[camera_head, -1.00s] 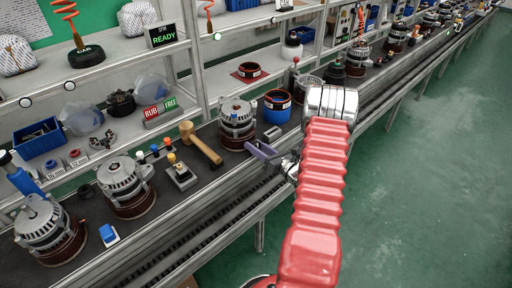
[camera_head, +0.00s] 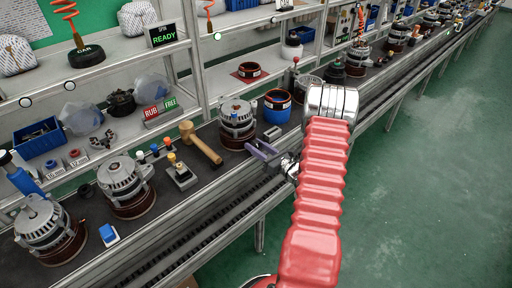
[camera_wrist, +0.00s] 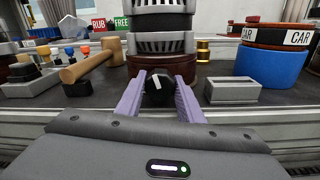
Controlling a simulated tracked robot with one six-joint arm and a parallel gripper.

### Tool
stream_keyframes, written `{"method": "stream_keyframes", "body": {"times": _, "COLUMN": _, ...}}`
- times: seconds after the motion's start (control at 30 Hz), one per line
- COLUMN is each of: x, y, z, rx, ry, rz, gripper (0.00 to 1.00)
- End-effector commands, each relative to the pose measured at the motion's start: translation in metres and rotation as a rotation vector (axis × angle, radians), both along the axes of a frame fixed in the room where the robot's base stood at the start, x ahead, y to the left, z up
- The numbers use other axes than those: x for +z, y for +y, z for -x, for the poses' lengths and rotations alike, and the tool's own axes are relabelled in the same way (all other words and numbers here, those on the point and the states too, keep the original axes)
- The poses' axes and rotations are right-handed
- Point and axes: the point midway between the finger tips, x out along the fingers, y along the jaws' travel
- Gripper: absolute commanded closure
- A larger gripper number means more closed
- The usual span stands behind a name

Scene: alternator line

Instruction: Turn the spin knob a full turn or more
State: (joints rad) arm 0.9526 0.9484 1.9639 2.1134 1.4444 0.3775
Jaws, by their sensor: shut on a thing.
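The spin knob (camera_wrist: 157,87) is black with a white pointer mark, seen in the wrist view in front of an alternator (camera_wrist: 160,35). The mark points nearly straight up, leaning slightly. My gripper (camera_wrist: 160,98) has two purple fingers, one on each side of the knob, and is shut on it. In the head view my gripper (camera_head: 263,153) is at the bench's front edge, just in front of an alternator (camera_head: 237,122); the knob cannot be made out there.
A wooden mallet (camera_head: 200,143) lies left of my gripper. A small lever box (camera_head: 181,174) and more alternators stand along the bench. The aisle floor at right is clear.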

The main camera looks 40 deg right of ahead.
Motion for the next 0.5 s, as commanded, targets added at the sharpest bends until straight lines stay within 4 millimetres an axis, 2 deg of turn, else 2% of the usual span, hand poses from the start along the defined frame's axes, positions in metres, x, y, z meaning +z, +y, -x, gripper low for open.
{"method": "stream_keyframes", "body": {"times": 0.5, "x": -0.0005, "y": 0.0006, "z": 0.0003, "rx": 0.001, "ry": -0.012, "rz": 0.456, "gripper": 0.89}}
